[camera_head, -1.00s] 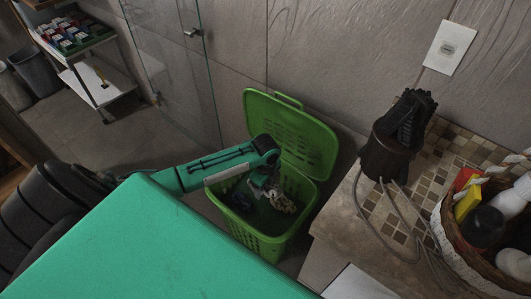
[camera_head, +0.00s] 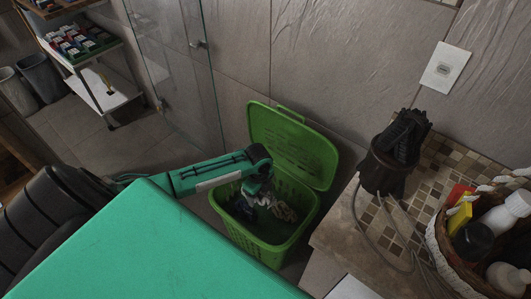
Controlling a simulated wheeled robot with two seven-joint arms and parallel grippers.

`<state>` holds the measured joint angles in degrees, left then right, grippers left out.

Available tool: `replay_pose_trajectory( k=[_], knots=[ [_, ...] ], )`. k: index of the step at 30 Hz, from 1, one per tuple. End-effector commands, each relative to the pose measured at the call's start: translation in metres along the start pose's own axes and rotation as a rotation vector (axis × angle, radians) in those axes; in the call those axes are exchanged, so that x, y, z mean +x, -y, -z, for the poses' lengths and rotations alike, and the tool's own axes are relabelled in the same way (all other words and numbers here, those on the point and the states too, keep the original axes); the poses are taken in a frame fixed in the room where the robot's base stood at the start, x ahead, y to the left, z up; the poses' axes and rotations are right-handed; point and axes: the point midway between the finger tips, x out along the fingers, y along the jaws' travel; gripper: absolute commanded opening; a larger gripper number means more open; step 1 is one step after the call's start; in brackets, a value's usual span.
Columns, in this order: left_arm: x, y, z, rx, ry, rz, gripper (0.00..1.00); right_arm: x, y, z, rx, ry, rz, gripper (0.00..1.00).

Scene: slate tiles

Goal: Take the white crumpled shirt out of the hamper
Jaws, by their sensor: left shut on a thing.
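The green hamper (camera_head: 236,232) stands on the floor against the wall, with its lid (camera_head: 294,146) open and leaning back. My left arm reaches in from the left, and my left gripper (camera_head: 262,200) points down inside the hamper's mouth. A dark bluish item (camera_head: 241,206) lies in the hamper to the left of the gripper. My right gripper is not in view.
A stone and mosaic counter (camera_head: 345,219) stands close to the hamper's right, holding a dark holder with a cord (camera_head: 387,165) and a wicker basket (camera_head: 445,240) of bottles. A glass panel (camera_head: 172,75) is behind left. A shelf cart (camera_head: 107,92) stands farther left.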

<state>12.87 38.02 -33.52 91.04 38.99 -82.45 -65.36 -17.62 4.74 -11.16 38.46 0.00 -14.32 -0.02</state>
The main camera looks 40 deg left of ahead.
Motion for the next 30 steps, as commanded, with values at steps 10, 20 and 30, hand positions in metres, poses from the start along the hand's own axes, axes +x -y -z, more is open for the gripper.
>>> replay_pose_trajectory(
  k=[10,20,30],
  knots=[
    [-0.002,-0.024,-0.027,-0.001,0.001,-0.001,0.48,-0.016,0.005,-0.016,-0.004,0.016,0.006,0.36],
    [-0.002,-0.047,-0.051,-0.002,0.002,-0.001,0.48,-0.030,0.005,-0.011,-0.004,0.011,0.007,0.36],
    [-0.001,-0.070,-0.076,-0.001,0.002,-0.002,0.48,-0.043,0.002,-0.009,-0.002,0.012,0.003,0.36]
  ],
)
